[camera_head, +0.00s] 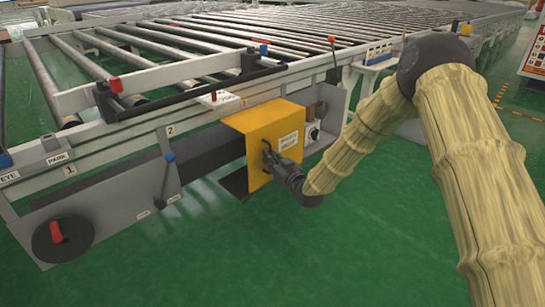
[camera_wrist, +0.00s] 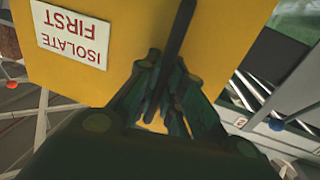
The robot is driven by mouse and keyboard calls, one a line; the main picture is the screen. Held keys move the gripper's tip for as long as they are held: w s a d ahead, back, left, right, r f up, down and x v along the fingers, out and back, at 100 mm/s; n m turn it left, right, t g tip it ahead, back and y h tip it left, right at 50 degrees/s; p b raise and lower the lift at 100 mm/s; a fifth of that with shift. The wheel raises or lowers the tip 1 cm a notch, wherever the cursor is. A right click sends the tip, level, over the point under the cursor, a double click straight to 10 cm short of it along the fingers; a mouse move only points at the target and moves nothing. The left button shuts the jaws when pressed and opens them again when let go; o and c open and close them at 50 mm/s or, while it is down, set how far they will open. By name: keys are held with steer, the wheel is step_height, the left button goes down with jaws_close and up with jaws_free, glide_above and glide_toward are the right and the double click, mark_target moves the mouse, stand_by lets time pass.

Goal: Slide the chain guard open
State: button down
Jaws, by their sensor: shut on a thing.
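The chain guard (camera_head: 262,128) is a yellow box-shaped cover on the side of the roller conveyor, with a white label reading "ISOLATE FIRST" on its face. In the wrist view the yellow guard (camera_wrist: 105,75) fills the upper middle, with its label upside down. A dark bar handle (camera_wrist: 180,30) stands on the guard's face. My gripper (camera_head: 272,158) is at the guard's front, shut on this handle. In the wrist view my gripper's fingers (camera_wrist: 165,100) lie on both sides of the handle.
A dark gap (camera_head: 215,150) in the side panel lies left of the guard. The green floor in front is clear.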

steer(key=c, duration=1.5)
jaws_free()
steer(key=v, duration=1.2)
steer(key=shift+f, duration=0.1)
steer(key=shift+f, duration=0.1)
